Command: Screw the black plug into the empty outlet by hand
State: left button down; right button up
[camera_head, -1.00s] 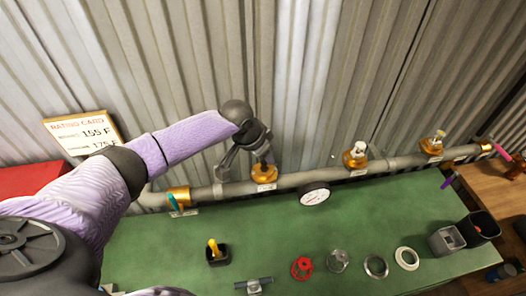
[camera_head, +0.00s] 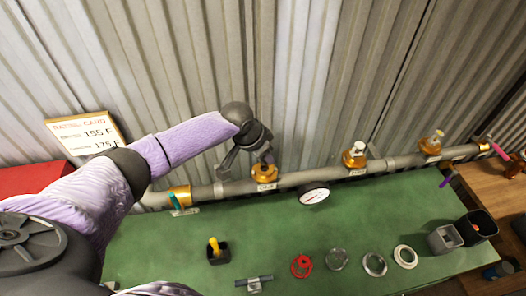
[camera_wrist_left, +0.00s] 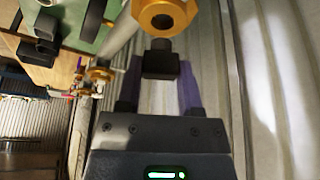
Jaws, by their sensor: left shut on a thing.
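My left gripper (camera_head: 264,156) reaches in from the left, close above the brass outlet (camera_head: 264,176) on the grey pipe. In the left wrist view, the purple fingers of the gripper (camera_wrist_left: 160,78) are shut on the black plug (camera_wrist_left: 160,62), which has a square body and a narrower end. That end points toward the hexagonal mouth of the outlet (camera_wrist_left: 165,14), right by its rim. I cannot tell whether they touch. In the head view, the fingers mostly hide the plug. My right gripper is not in view.
Two more brass outlets with fittings (camera_head: 354,158) (camera_head: 434,172) stand farther right along the pipe (camera_head: 330,176). A round gauge (camera_head: 314,193) hangs below it. The green table (camera_head: 200,275) holds a red handwheel (camera_head: 301,266), several rings and dark cups (camera_head: 481,225). Corrugated metal stands behind.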

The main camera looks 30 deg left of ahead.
aim_at(262, 163)
pick_arm(q)
jog(key=shift+f+b, duration=1.05)
jog(key=shift+f, duration=0.65)
jog(key=m+b, duration=0.1)
jog(key=m+h+b, duration=0.1)
jog(key=m, duration=0.1)
jog(key=m+g+b, duration=0.1)
jog(key=shift+a+f+m+b, duration=0.1)
jog(key=shift+f+m+b, duration=0.15)
jog(key=shift+m+b, duration=0.1)
jog(key=shift+r+m+h, duration=0.1)
jog(key=shift+m+h, duration=0.15)
jog(key=shift+h, duration=0.05)
jog(key=shift+r+m, duration=0.15)
jog(key=shift+m, duration=0.15)
jog(key=m+b, duration=0.1)
jog(key=m+g+b, duration=0.1)
jog(key=m+b, duration=0.1)
jog(key=m+g+h+b, duration=0.1)
jog(key=b, duration=0.1)
jog(key=shift+w+f+m, duration=0.15)
jog(key=shift+f+m, duration=0.1)
jog(key=shift+m, duration=0.05)
jog(key=shift+m+b, duration=0.4)
jog(key=shift+b, duration=0.05)
jog(key=shift+r, duration=0.2)
